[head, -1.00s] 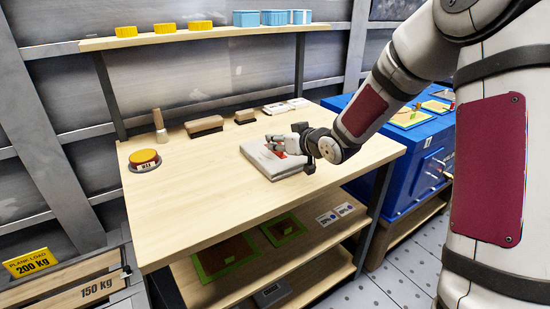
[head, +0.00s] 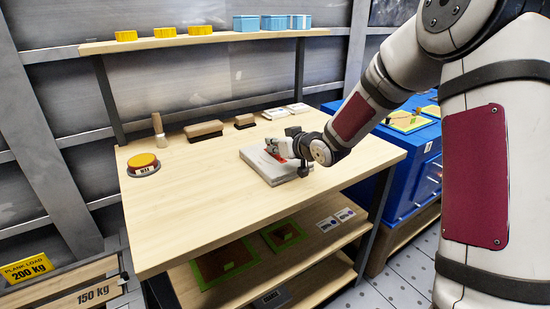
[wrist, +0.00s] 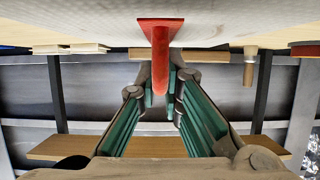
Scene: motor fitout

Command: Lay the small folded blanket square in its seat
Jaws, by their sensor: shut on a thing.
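The folded blanket (head: 262,169) is a whitish, square, flat stack on the wooden workbench (head: 180,225), right of its middle. A red tab stands on its top. My gripper (head: 280,150) is over the blanket with its fingers low at the tab. In the wrist view the red tab (wrist: 160,60) rises from the pale blanket (wrist: 90,28) between the two fingertips (wrist: 161,78), and the jaws are shut on it. The blanket looks level, on or very near the bench top; I cannot tell whether there is a gap. I cannot make out its seat.
A yellow-topped round button (head: 143,161) sits at the bench's left. Brushes (head: 204,129) and a wooden-handled tool (head: 158,127) stand along the back. A shelf (head: 215,38) with yellow and blue boxes hangs above. A blue cabinet (head: 415,165) stands right. The bench's front left is clear.

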